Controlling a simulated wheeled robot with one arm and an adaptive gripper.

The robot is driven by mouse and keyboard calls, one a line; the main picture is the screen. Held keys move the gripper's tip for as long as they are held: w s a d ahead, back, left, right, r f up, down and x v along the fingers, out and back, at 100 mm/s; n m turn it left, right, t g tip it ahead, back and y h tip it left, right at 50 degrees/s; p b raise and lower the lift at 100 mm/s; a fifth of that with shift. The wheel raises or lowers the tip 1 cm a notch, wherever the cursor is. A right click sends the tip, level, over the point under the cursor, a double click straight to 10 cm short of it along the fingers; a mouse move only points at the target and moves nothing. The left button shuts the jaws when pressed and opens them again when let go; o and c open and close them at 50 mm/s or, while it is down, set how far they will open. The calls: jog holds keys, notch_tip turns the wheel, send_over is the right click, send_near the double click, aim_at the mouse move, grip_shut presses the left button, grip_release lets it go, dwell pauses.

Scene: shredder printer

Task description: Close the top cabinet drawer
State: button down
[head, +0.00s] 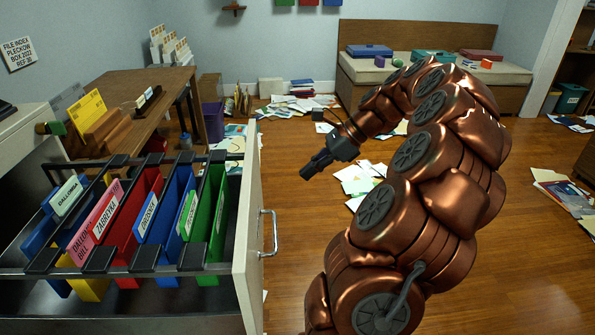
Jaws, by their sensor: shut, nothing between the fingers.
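The top cabinet drawer (248,222) is pulled far out at the left of the head view. Its cream front panel faces right and carries a metal handle (268,233). Hanging folders (207,215) in several colours with labels fill the drawer. My gripper (309,173) is shut and empty. It hangs in the air to the right of the drawer front, higher in the picture than the handle and apart from it. Part of the cabinet body (22,140) shows at the left edge; its lower part is out of view.
A wooden desk (125,88) with files stands behind the drawer. Loose papers (362,180) and books (302,88) lie on the wooden floor. A bench (440,67) with boxes stands at the back wall. Floor right of the drawer front is mostly clear.

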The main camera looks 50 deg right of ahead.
jog(key=w+a+f, duration=0.5)
jog(key=w+a, duration=0.1)
jog(key=a, duration=0.1)
jog(key=shift+w+a+f, duration=0.2)
jog(key=shift+a+f, duration=0.05)
jog(key=shift+f, duration=0.15)
jog(key=shift+w, duration=0.1)
